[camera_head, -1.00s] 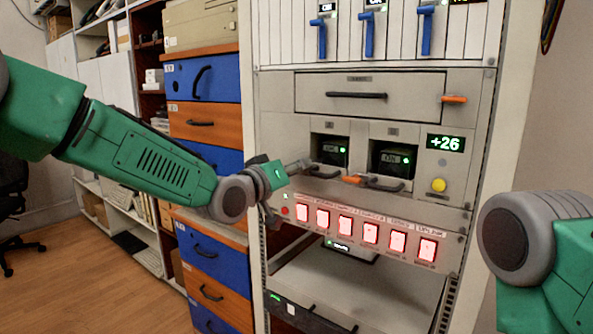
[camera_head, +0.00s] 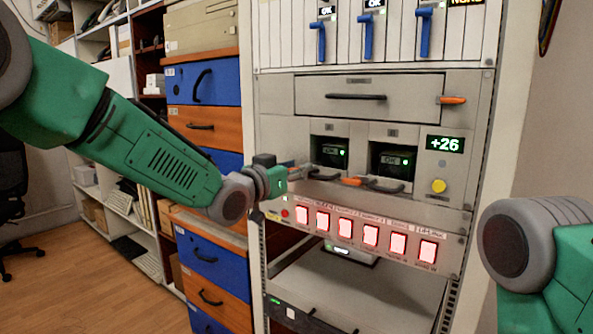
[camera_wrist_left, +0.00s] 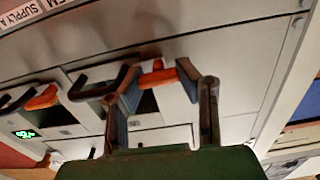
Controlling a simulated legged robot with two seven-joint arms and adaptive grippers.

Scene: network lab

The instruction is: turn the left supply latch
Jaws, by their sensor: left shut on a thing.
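The left supply latch (camera_wrist_left: 158,75) is a small orange handle on the grey rack panel. It shows between my fingertips in the left wrist view and is mostly hidden behind the gripper in the head view. My left gripper (camera_wrist_left: 157,78) is shut on this latch, one finger on each side of it. In the head view my left gripper (camera_head: 298,171) is at the left edge of the left supply unit (camera_head: 330,152). My right arm shows at the right of the head view, but its gripper is out of view.
The right supply unit (camera_head: 392,160) has its own orange latch (camera_head: 352,181) close to the right of my left gripper. A drawer with a black handle (camera_head: 356,97) is above. Lit red buttons (camera_head: 345,227) run below. Blue and orange drawers (camera_head: 203,90) stand left.

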